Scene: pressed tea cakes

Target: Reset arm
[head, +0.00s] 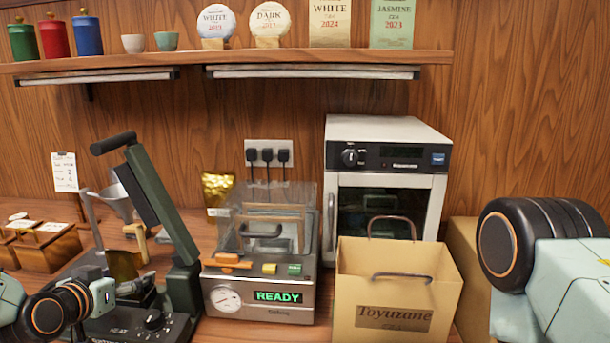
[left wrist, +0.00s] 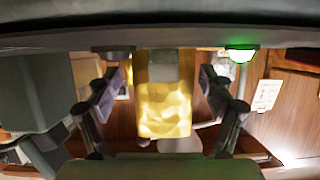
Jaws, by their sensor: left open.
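My left arm comes in low at the left of the head view, with its wrist in front of a dark green lever press (head: 150,205). My left gripper (head: 138,288) is at the press, partly hidden by its own wrist. In the left wrist view the gripper (left wrist: 157,105) has its two fingers spread apart. A gold pouch (left wrist: 165,108) shows between them, with a gap on each side. A dark gold piece (head: 122,264) shows at the press in the head view. Only links of my right arm show at the right edge; its gripper is out of view.
A sealing machine (head: 262,275) reading READY stands right of the press. A paper bag (head: 398,290) stands before a white oven (head: 388,180). Another gold pouch (head: 217,187) is behind. Wooden boxes (head: 45,247) are at left, and a shelf (head: 230,62) runs above.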

